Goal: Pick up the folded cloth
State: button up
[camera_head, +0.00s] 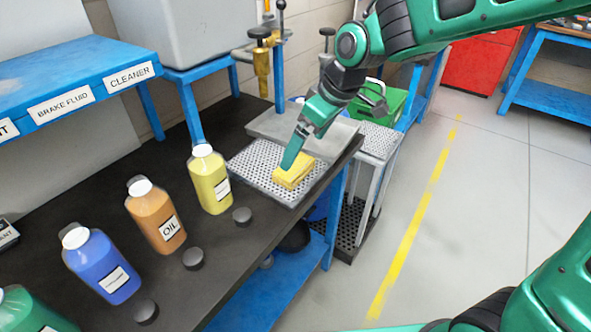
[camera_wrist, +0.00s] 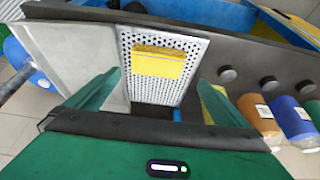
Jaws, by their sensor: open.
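The folded cloth (camera_head: 294,173) is a yellow, block-like bundle. It lies on a perforated metal tray (camera_head: 250,176) at the far end of the dark bench. My gripper (camera_head: 291,160) is at the cloth in the head view, its green fingers pointing down over the cloth's upper left. In the wrist view the cloth (camera_wrist: 158,66) lies beyond the fingertips, between their lines, and my gripper (camera_wrist: 160,84) is open and empty. The head view does not show clearly whether a finger touches the cloth.
Yellow (camera_head: 210,181), orange (camera_head: 156,216) and blue (camera_head: 100,266) bottles stand along the bench, with dark round caps (camera_head: 193,259) near its front edge. A grey plate (camera_head: 290,128) lies behind the tray. A brass fitting (camera_head: 262,62) stands at the back.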

aim_at(295, 167)
jog(key=x, duration=0.8)
jog(key=shift+w+d+f, duration=0.15)
jog(key=shift+f, duration=0.3)
jog(key=c, duration=1)
jog(key=shift+r, duration=0.1)
notch_tip(295, 167, up, 10)
jog(key=shift+f, duration=0.1)
